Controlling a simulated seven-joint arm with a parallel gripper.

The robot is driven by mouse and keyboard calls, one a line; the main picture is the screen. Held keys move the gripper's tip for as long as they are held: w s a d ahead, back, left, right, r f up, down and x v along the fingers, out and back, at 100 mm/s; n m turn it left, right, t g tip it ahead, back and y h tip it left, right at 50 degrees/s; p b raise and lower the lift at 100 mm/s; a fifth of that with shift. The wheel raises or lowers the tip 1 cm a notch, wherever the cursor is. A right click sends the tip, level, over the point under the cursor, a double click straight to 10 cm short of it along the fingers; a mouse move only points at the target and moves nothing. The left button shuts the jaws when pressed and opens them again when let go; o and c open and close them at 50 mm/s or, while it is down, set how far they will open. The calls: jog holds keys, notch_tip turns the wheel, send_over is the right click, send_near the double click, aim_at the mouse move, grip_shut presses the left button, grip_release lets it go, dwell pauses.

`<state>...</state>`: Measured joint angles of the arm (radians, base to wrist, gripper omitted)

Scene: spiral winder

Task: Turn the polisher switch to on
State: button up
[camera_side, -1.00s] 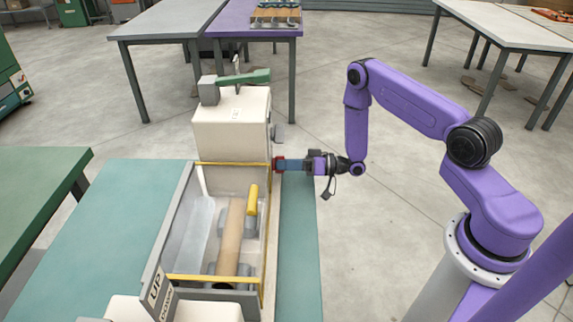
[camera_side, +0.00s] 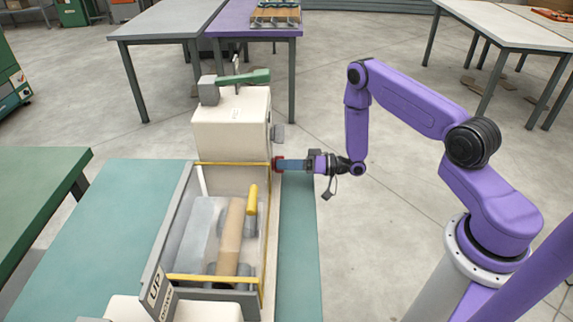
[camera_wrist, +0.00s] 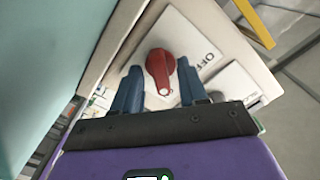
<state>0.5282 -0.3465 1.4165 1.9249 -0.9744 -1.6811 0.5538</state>
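The polisher switch is a red knob (camera_wrist: 160,66) on a white plate (camera_wrist: 193,38) marked OFF in the wrist view. The OFF lettering is to the right of the knob, and the knob's narrow end points down in that picture. My gripper (camera_wrist: 160,82) has its two blue fingers apart, one on each side of the knob, with small gaps seeming to show. In the side view my gripper (camera_side: 284,165) reaches the right face of the cream machine (camera_side: 230,130). The red knob (camera_side: 277,164) shows at its tip, partly hidden by the fingers.
The machine has a yellow-framed trough holding a brown bar (camera_side: 230,232) and a yellow handle (camera_side: 252,200). A grey block (camera_side: 277,133) juts from the machine above my gripper. The floor to the right of the machine is clear up to my base.

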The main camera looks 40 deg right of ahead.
jog(key=v, duration=1.7)
jog(key=shift+s+d+r, duration=0.1)
jog(key=shift+s+r, duration=0.05)
